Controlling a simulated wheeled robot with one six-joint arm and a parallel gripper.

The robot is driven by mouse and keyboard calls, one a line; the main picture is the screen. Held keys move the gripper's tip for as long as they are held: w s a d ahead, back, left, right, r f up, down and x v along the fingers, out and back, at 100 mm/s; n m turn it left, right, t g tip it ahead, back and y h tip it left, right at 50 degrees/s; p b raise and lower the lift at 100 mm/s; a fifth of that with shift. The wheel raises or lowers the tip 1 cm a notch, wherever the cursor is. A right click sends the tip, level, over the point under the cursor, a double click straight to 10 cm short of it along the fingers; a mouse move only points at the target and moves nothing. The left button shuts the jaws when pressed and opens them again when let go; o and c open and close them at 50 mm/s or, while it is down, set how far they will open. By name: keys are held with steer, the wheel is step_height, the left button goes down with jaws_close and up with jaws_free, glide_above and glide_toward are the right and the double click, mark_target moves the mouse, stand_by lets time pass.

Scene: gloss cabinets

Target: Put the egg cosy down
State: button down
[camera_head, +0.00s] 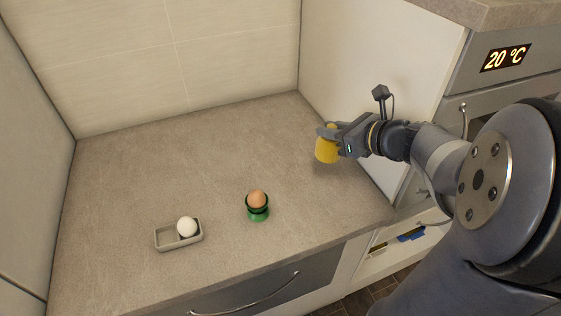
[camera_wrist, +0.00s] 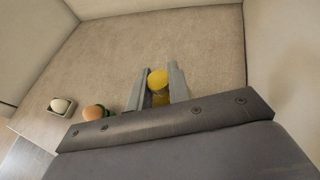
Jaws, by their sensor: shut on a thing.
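The yellow egg cosy (camera_head: 326,150) is held in my gripper (camera_head: 328,134) over the right part of the countertop. In the wrist view the cosy (camera_wrist: 158,80) sits between the two fingers of my gripper (camera_wrist: 160,84), which is shut on it. I cannot tell for sure whether its bottom touches the counter. A brown egg (camera_head: 257,199) stands uncovered in a green egg cup (camera_head: 258,213), to the left of and nearer than the gripper. The egg (camera_wrist: 93,112) also shows at the lower left in the wrist view.
A small grey tray (camera_head: 166,240) with a white egg (camera_head: 187,227) in its right part stands at the front left. The stone-look countertop (camera_head: 180,160) is bare behind the cup. A tall white cabinet side (camera_head: 375,60) rises to the right of the gripper. A drawer is below the front edge.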

step_height(320, 180, down, 10)
steer(key=shift+b, duration=0.85)
steer(key=shift+f, duration=0.2)
steer(key=c, duration=1.3)
jaws_free()
steer(key=shift+r, duration=0.15)
steer(key=shift+r, duration=0.2)
steer(key=v, duration=1.2)
steer(key=shift+f+p, duration=0.1)
steer(key=shift+p, duration=0.2)
